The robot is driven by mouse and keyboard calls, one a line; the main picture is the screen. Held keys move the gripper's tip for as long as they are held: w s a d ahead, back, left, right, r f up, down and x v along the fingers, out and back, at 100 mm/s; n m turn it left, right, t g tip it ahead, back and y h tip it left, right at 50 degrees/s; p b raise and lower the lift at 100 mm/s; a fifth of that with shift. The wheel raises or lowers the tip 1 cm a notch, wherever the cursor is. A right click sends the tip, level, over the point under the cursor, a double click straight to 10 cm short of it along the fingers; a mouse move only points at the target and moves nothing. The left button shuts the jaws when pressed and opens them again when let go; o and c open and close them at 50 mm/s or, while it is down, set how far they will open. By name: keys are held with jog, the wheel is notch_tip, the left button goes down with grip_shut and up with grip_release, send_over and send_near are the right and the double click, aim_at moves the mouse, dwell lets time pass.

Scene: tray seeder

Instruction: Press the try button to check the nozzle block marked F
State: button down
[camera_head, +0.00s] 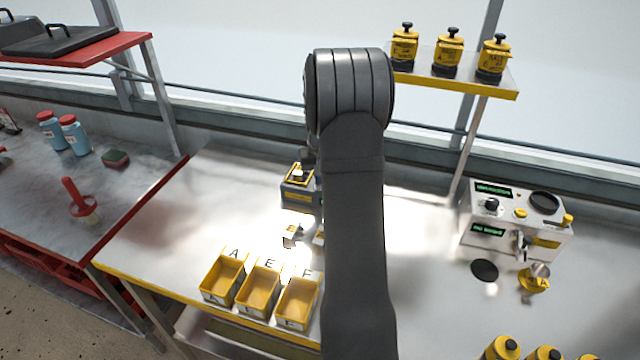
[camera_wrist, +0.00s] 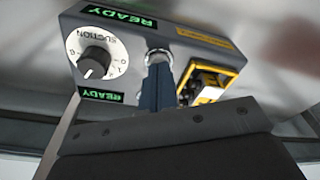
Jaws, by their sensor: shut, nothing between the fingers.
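In the wrist view a grey tester box has a SUCTION dial (camera_wrist: 95,60) and two green READY displays (camera_wrist: 118,16). A round silver-rimmed button (camera_wrist: 158,56) is on its face. My gripper (camera_wrist: 158,78) is shut and empty, its fingertips at this button; I cannot tell whether they touch it. A yellow-framed seat (camera_wrist: 232,76) beside it holds a nozzle block (camera_wrist: 202,84), whose letter I cannot read.
Yellow bins A (camera_head: 223,280), E (camera_head: 258,290) and F (camera_head: 298,302) stand at the table's front edge. Small blocks (camera_head: 292,234) lie behind them. A white machine (camera_head: 515,222) stands at the right. Yellow canisters (camera_head: 448,52) stand on a shelf.

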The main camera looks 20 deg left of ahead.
dwell(0.3)
notch_tip(320, 180, up, 8)
dwell(0.8)
jog(key=shift+f, duration=0.15)
notch_tip(320, 180, down, 8)
jog(key=shift+r, duration=0.25)
dwell(0.3)
jog(key=c, duration=2.2)
grip_release()
